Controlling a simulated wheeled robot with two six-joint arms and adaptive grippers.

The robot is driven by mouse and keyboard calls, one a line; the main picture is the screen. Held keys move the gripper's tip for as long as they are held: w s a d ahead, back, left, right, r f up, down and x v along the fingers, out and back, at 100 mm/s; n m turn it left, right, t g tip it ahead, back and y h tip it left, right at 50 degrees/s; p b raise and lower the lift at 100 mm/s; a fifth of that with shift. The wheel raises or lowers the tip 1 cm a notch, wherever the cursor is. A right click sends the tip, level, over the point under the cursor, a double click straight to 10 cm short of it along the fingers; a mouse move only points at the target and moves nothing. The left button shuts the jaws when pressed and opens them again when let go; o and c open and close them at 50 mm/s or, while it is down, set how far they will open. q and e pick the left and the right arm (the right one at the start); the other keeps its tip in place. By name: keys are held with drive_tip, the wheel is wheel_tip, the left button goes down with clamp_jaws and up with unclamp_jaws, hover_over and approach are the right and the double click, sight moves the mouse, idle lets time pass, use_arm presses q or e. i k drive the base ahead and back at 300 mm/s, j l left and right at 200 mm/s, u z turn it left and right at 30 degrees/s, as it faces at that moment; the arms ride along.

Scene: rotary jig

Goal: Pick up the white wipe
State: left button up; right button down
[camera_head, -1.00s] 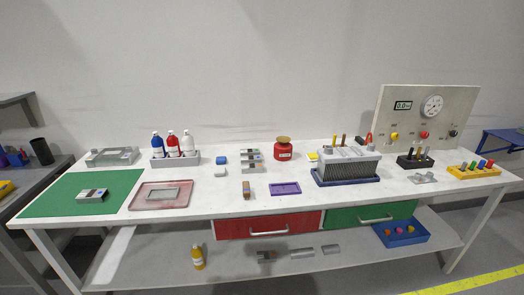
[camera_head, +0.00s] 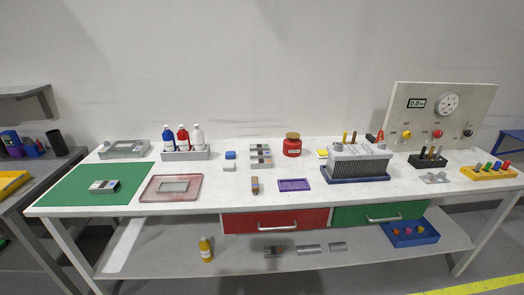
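A small whitish folded block (camera_head: 229,167), which looks like the white wipe, lies on the white table top left of the middle. A small blue block (camera_head: 230,155) of similar size lies just behind it. The whitish block is small and pale against the white table, so its details are hard to tell. Neither of my grippers shows in the head view.
A grey rack with three bottles (camera_head: 183,139) stands behind and left. Grey metal parts (camera_head: 260,155) and a brown-and-grey block (camera_head: 255,185) lie to the right. A red-rimmed tray (camera_head: 149,190) and green mat (camera_head: 62,187) are left; a purple tray (camera_head: 294,185) is right.

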sight(228, 166)
drive_tip(key=i+l+u, duration=0.3)
drive_tip(key=i+l, duration=0.25)
drive_tip(key=i, duration=0.15)
drive_tip(key=i+l+u, duration=0.25)
drive_tip(key=i+l, duration=0.4)
drive_tip(key=l, duration=0.1)
